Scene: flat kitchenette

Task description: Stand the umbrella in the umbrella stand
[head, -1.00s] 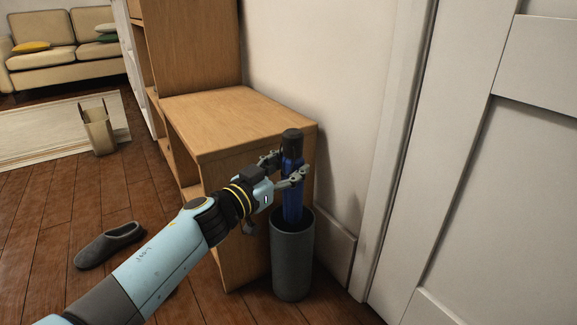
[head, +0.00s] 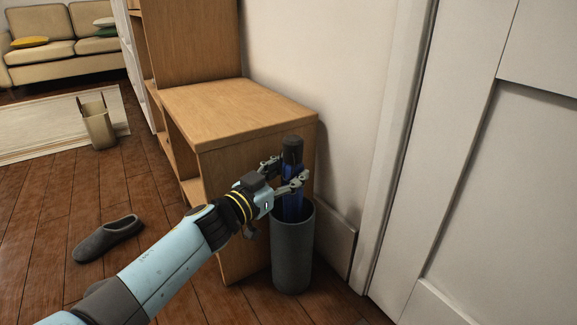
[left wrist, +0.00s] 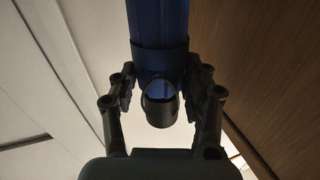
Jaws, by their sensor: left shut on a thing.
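The blue umbrella (head: 292,204) with a dark handle stands nearly upright in the head view, its lower part hidden inside the grey umbrella stand (head: 291,258). My left gripper (head: 283,178) is shut on the umbrella just below the handle, a little above the stand's rim. In the left wrist view the blue umbrella (left wrist: 160,28) runs between the two fingers of my left gripper (left wrist: 160,95). The bottom of the umbrella is hidden by the stand. My right gripper is not in view.
A wooden cabinet (head: 235,110) stands directly behind and left of the stand. A white wall and a panelled door (head: 510,190) are to the right.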

